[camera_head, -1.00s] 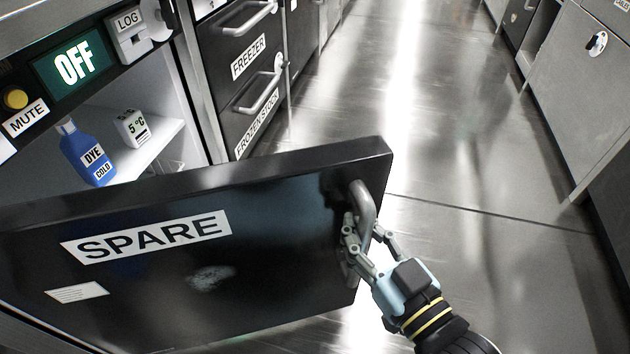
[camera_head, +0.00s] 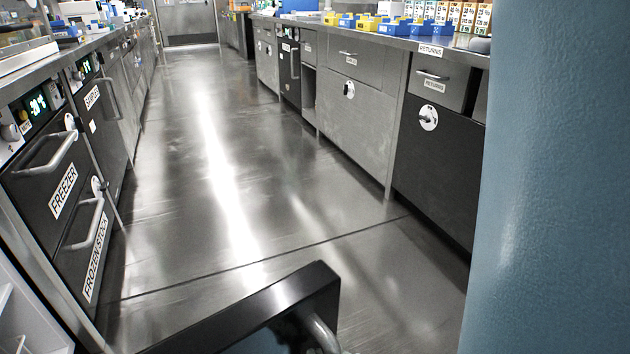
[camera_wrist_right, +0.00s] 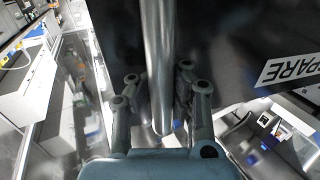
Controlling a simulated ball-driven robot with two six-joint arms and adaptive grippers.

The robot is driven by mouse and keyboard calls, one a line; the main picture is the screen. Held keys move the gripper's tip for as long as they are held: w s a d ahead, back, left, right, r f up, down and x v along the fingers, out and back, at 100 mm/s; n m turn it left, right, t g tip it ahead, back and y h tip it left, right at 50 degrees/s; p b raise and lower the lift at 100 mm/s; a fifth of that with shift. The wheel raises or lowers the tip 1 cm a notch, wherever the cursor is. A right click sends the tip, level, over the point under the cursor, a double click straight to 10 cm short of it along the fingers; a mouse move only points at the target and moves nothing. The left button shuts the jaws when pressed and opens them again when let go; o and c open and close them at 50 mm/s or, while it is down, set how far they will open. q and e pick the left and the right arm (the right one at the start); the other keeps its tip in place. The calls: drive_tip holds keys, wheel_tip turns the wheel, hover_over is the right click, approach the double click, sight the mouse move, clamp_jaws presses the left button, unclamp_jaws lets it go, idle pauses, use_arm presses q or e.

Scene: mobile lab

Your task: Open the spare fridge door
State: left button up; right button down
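The spare fridge door (camera_head: 255,315) stands swung out from its cabinet; only its dark top corner shows at the bottom of the head view. In the right wrist view the dark door (camera_wrist_right: 230,40) carries the white SPARE label (camera_wrist_right: 290,65). Its curved metal handle (camera_head: 322,332) shows beside the corner, and as an upright bar in the wrist view (camera_wrist_right: 158,50). My right gripper (camera_wrist_right: 158,85) has its fingers on both sides of the handle, closed around it. In the head view the gripper is almost wholly below the frame. My left gripper is not in view.
A white fridge interior (camera_head: 25,315) shows at lower left. Beside it are the FREEZER drawer (camera_head: 50,175) and FROZEN STOCK drawer (camera_head: 85,245). Grey cabinets (camera_head: 350,110) line the right side. The aisle floor (camera_head: 220,190) between is clear. A blue-grey surface blocks the far right.

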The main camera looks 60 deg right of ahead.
drive_tip(key=shift+s+d+r, duration=0.15)
drive_tip(key=c, duration=1.4)
unclamp_jaws()
drive_tip(key=shift+d, duration=0.1)
drive_tip(key=shift+c, duration=0.2)
drive_tip(key=shift+o, duration=1.4)
drive_tip(key=s+a, duration=0.2)
drive_tip(key=s, duration=0.9)
drive_tip(key=shift+s+a, duration=0.15)
drive_tip(key=shift+s, duration=0.25)
